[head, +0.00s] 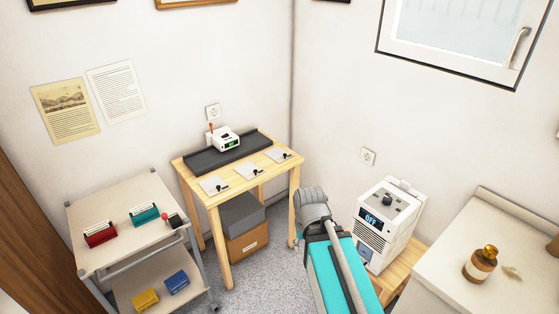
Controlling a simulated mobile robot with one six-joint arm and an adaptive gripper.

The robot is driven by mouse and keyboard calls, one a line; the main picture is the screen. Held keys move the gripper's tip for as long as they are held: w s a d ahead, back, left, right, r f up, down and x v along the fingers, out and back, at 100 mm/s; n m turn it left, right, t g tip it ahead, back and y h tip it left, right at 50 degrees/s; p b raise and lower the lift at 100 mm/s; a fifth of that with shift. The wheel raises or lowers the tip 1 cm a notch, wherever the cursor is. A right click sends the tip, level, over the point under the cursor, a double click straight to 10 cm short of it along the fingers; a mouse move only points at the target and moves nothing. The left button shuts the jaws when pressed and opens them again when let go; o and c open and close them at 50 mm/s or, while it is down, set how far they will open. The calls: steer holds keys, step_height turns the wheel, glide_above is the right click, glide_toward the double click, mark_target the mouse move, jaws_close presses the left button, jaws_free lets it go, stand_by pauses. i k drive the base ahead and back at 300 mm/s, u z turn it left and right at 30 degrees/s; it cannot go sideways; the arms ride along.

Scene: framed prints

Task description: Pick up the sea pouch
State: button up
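I cannot tell which thing is the sea pouch. Three flat pale squares, each with a small dark piece on it, lie on the wooden table: a left one (214,186), a middle one (248,170) and a right one (279,156). Their markings are too small to read. My teal and grey arm rises from the bottom of the head view, right of the wooden table. My gripper's fingers do not show.
The wooden table (222,195) carries a dark tray (205,160) and a white device (225,139). The cart (120,190) holds a red box (100,235) and a teal box (145,215). A white machine (388,222) reads "OFF". An amber jar (481,264) stands on the right counter.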

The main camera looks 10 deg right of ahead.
mark_target(277, 155)
steer(key=u, duration=0.2)
steer(key=i, duration=1.35)
steer(key=z, duration=0.45)
